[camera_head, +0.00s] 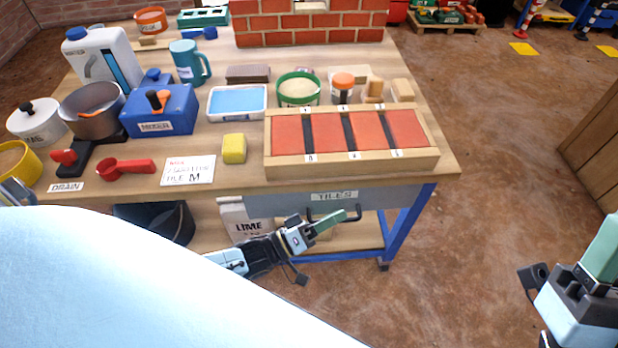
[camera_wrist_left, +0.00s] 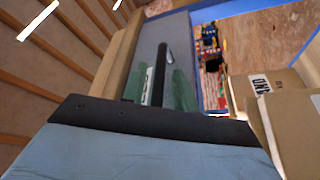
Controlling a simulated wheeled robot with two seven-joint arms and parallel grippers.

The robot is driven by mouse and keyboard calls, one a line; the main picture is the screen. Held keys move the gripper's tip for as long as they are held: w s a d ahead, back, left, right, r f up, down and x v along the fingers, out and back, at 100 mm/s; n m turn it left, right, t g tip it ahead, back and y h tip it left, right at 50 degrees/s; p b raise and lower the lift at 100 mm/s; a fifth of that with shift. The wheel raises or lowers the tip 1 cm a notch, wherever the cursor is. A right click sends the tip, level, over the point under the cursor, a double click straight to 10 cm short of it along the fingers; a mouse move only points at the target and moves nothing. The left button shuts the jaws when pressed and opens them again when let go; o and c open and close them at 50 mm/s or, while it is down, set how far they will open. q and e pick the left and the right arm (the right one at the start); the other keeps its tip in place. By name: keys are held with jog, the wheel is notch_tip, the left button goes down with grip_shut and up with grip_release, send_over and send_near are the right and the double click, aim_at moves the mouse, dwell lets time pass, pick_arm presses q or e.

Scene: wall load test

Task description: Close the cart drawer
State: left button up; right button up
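The cart drawer has a grey front (camera_head: 275,205) with a "TILES" label and a dark handle (camera_head: 314,214), just under the wooden cart top. No drawer interior shows, so I cannot tell whether it stands slightly out. My left gripper (camera_head: 332,222) is at the handle, in front of the drawer. In the left wrist view its two green fingers (camera_wrist_left: 160,90) are apart, with the dark handle bar (camera_wrist_left: 160,72) between them and narrow gaps showing. The grey front (camera_wrist_left: 182,35) is close ahead. My right gripper (camera_head: 602,250) is at the right edge, away from the cart; its finger spacing is hidden.
The cart top (camera_head: 235,188) carries a framed red tile tray (camera_head: 350,165), a yellow sponge (camera_head: 234,148), a blue mixer (camera_head: 160,110) and several containers. A lime bag (camera_head: 240,222) and a dark bucket (camera_head: 165,222) stand below. A blue leg (camera_head: 408,222) is right of the drawer.

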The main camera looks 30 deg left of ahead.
pick_arm(q)
jog(key=p+v, duration=0.2)
jog(key=v, duration=1.1)
jog(key=shift+s+p, duration=0.15)
jog(key=shift+p, duration=0.15)
pick_arm(e)
jog(key=w+g, duration=0.2)
jog(key=w+a+f+g+h, duration=0.1)
jog(key=shift+w+g, duration=0.4)
pick_arm(q)
jog(key=shift+a, duration=0.15)
